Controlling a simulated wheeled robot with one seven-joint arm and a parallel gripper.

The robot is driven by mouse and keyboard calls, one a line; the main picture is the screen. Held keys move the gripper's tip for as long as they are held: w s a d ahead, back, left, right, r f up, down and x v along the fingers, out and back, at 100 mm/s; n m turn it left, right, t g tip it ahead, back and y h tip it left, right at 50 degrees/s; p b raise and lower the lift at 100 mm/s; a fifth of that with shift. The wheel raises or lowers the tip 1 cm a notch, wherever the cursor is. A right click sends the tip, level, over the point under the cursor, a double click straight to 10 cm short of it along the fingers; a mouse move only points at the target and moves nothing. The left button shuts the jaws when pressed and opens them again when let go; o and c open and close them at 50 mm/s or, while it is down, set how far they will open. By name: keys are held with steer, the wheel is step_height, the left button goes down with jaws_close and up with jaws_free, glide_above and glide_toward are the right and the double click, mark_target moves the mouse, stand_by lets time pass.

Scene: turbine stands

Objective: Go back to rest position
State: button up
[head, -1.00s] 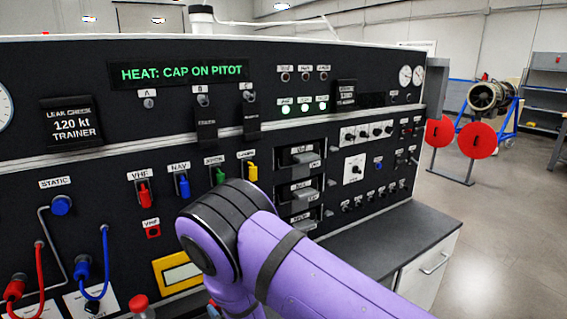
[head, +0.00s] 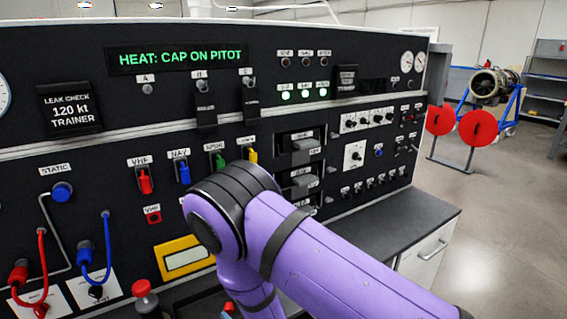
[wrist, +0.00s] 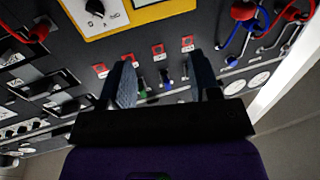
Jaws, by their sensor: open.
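My gripper (wrist: 160,82) shows in the wrist view with its two fingers spread wide apart and nothing between them. It points at the black instrument panel (head: 120,215), which appears turned over in that view. In the head view my purple arm bends in front of the lower middle of the panel, and my gripper is out of sight below the frame or behind the arm. I cannot tell how far the fingertips are from the panel.
The panel carries a red VHF plug (head: 145,181), a blue NAV plug (head: 183,173), and red and blue hoses at lower left. A grey counter (head: 385,232) juts out at right. Beyond it stand red discs (head: 481,128) and a turbine (head: 492,84) over open floor.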

steer(key=shift+v, duration=1.4)
